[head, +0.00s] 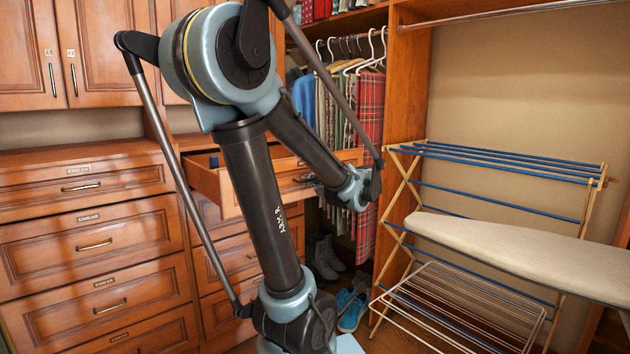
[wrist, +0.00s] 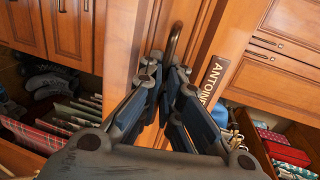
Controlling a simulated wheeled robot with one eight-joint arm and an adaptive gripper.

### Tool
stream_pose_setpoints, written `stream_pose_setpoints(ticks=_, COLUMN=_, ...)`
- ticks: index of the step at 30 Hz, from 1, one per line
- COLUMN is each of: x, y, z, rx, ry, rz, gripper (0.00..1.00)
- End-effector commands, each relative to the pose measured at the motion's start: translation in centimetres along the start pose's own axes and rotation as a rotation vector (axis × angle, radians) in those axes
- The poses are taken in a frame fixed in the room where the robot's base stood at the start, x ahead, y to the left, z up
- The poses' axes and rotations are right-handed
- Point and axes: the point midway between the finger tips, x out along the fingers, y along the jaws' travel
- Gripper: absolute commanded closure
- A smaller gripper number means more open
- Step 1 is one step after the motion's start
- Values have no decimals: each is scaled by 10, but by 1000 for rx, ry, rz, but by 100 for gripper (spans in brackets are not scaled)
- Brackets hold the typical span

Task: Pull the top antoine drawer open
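The top antoine drawer (head: 203,182) stands pulled well out of the wooden cabinet in the head view, partly hidden behind my arm. In the wrist view its front (wrist: 232,32) carries a dark ANTOINE label (wrist: 213,78) and a curved bronze handle (wrist: 174,38). My gripper (wrist: 167,72) is at this handle, its two fingers close together with the handle's near end between the tips. In the head view my gripper (head: 308,180) is at the drawer front, small and partly covered by the arm.
Closed drawers (head: 95,245) fill the cabinet to the left. Clothes (head: 368,115) hang right of the open drawer, with shoes (head: 350,310) on the floor below. A drying rack (head: 500,155) and an ironing board (head: 520,243) stand at the right.

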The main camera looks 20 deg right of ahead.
Motion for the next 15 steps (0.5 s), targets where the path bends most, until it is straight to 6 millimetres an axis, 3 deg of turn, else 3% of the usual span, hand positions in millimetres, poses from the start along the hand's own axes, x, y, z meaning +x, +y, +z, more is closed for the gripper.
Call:
stream_pose_setpoints(ticks=14, x=-2, y=2, z=7, rx=-2, ry=-12, rz=3, gripper=100)
stream_pose_setpoints(ticks=15, x=-2, y=2, z=7, rx=-2, ry=-12, rz=3, gripper=94)
